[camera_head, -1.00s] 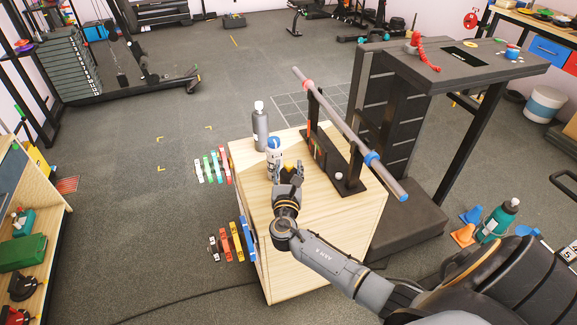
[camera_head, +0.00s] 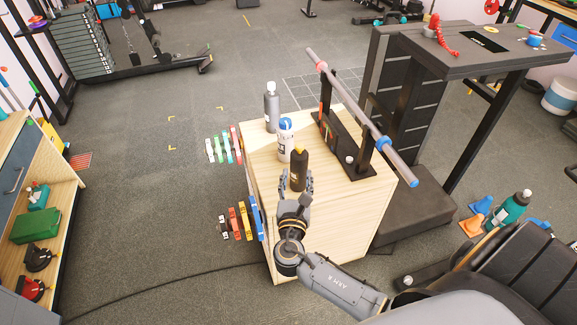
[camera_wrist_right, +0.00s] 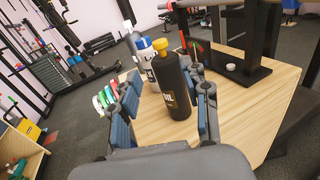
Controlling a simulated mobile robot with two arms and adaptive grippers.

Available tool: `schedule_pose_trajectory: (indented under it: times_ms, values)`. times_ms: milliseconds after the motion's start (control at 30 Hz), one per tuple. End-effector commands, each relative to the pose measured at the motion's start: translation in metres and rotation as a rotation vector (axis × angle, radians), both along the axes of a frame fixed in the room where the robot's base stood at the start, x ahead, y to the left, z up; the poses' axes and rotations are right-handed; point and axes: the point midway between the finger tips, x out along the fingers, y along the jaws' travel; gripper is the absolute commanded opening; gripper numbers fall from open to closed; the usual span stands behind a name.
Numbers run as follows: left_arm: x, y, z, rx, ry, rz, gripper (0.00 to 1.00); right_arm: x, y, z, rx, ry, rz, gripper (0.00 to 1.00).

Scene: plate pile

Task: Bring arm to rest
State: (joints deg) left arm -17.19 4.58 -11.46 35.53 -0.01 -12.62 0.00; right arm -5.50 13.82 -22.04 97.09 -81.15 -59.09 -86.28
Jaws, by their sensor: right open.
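My right gripper (camera_head: 296,184) is open at the near edge of the wooden box top, with its arm coming in from the lower right. A black bottle with a yellow cap (camera_head: 299,170) stands upright just beyond its fingers. In the right wrist view the black bottle (camera_wrist_right: 174,88) shows between and beyond the two spread fingers (camera_wrist_right: 163,105); I cannot tell whether they touch it. My left gripper is not in view.
A white bottle with a blue cap (camera_head: 285,140) and a grey bottle (camera_head: 271,108) stand behind on the wooden box (camera_head: 335,200). A barbell on a black rack (camera_head: 350,150) is to the right. Coloured plates (camera_head: 240,222) hang on the box's left side.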

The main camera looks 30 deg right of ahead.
Motion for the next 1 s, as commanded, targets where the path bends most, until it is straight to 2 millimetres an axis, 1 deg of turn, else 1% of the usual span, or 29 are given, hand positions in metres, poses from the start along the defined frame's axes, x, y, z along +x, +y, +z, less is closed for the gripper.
schedule_pose_trajectory:
  times_ms: [167, 267, 367, 467, 500, 533, 567, 600, 667, 700, 767, 800, 867, 900, 967, 1000]
  values:
    - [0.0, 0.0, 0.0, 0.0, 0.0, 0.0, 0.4, 0.0, 0.0, 0.0, 0.0, 0.0, 0.0, 0.47]
    - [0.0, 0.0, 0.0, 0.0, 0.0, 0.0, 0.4, 0.0, 0.0, -0.008, 0.021, 0.01, 0.003, 0.47]
    - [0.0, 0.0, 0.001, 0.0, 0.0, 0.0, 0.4, -0.004, -0.001, -0.041, 0.114, 0.047, 0.01, 0.47]
    - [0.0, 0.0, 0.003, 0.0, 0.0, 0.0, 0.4, -0.016, -0.001, -0.1, 0.294, 0.108, 0.002, 0.47]
    - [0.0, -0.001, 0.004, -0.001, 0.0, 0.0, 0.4, -0.024, -0.001, -0.129, 0.389, 0.134, -0.011, 0.47]
    - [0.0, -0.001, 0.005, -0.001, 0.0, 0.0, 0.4, -0.033, 0.0, -0.151, 0.463, 0.153, -0.026, 0.47]
    - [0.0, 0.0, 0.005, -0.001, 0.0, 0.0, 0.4, -0.042, 0.001, -0.173, 0.54, 0.17, -0.045, 0.47]
    - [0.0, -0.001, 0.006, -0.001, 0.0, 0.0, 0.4, -0.055, 0.003, -0.2, 0.642, 0.19, -0.076, 0.47]
    - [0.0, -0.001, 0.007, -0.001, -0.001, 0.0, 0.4, -0.079, 0.006, -0.24, 0.795, 0.212, -0.14, 0.47]
    - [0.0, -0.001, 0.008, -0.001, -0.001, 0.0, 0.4, -0.098, 0.009, -0.265, 0.898, 0.223, -0.192, 0.47]
    - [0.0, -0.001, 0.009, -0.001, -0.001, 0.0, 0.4, -0.127, 0.015, -0.301, 1.051, 0.229, -0.284, 0.47]
    - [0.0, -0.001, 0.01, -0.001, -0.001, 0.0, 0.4, -0.149, 0.019, -0.322, 1.152, 0.227, -0.357, 0.47]
    - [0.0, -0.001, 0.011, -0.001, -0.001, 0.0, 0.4, -0.184, 0.025, -0.353, 1.3, 0.211, -0.482, 0.47]
    - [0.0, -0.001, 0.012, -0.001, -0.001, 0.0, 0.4, -0.208, 0.03, -0.371, 1.395, 0.191, -0.576, 0.47]
    - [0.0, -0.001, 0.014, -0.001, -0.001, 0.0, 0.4, -0.247, 0.038, -0.395, 1.531, 0.147, -0.734, 0.47]
    - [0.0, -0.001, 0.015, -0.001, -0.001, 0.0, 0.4, -0.273, 0.043, -0.409, 1.613, 0.105, -0.846, 0.47]
